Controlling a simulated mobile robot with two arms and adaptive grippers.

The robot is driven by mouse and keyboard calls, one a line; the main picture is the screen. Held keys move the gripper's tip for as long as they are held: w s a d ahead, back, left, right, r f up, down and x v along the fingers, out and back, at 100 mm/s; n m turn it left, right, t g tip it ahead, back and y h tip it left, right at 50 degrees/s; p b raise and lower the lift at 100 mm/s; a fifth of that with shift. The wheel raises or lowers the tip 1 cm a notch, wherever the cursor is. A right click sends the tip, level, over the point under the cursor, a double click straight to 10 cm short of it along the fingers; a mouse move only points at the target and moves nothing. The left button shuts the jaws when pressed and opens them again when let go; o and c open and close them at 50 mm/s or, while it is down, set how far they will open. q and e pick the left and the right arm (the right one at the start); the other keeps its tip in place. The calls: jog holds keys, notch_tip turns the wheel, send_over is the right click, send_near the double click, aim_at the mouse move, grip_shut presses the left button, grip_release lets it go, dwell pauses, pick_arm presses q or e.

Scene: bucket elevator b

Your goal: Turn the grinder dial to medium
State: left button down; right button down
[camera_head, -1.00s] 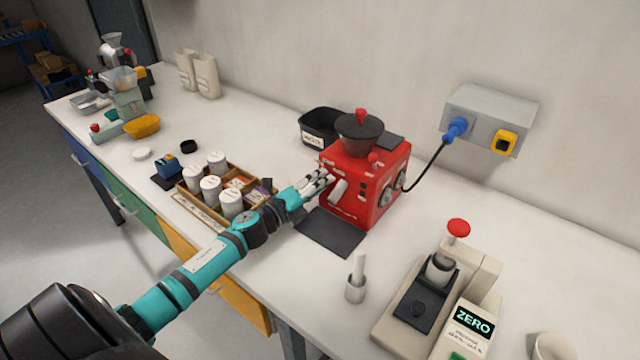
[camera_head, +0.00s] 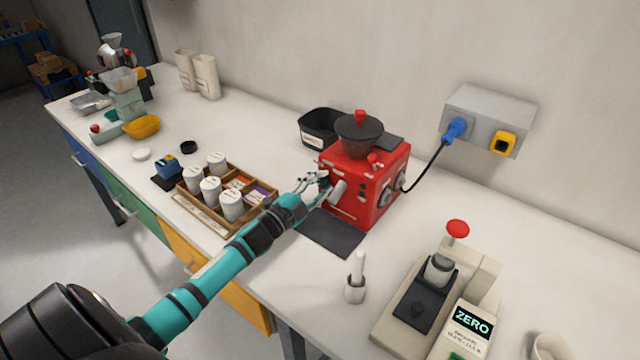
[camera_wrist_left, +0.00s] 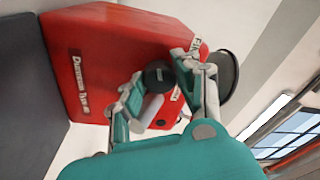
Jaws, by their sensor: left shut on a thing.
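The red grinder (camera_head: 375,190) stands on the white bench, with a dark hopper (camera_head: 360,133) and a red knob on top. Its front carries a round black dial (camera_wrist_left: 158,75), seen in the left wrist view between my fingertips. A white label reading like "FINE" (camera_wrist_left: 195,46) is beside the dial, partly covered by a finger. My left gripper (camera_head: 322,180) is at the grinder's front face, shut on the dial; it also shows in the left wrist view (camera_wrist_left: 160,68). The dial's pointer and exact setting cannot be made out. My right gripper is not in view.
A dark mat (camera_head: 333,232) lies before the grinder. A wooden tray (camera_head: 205,217) with several white canisters is left of it. A black bin (camera_head: 322,125) stands behind. A scale (camera_head: 430,300) and a white cup with a rod (camera_head: 356,285) are at front right.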

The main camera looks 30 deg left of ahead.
pick_arm(q)
jog(key=shift+f+n, duration=0.1)
jog(key=shift+n, duration=0.7)
jog(key=c, duration=0.9)
grip_release()
jog(key=shift+c, duration=0.2)
jog(key=shift+s, duration=0.1)
jog(key=s+a+f, duration=0.1)
jog(key=s, duration=1)
jog(key=shift+s+a, duration=0.35)
jog(key=shift+s, duration=0.05)
jog(key=shift+f, duration=0.15)
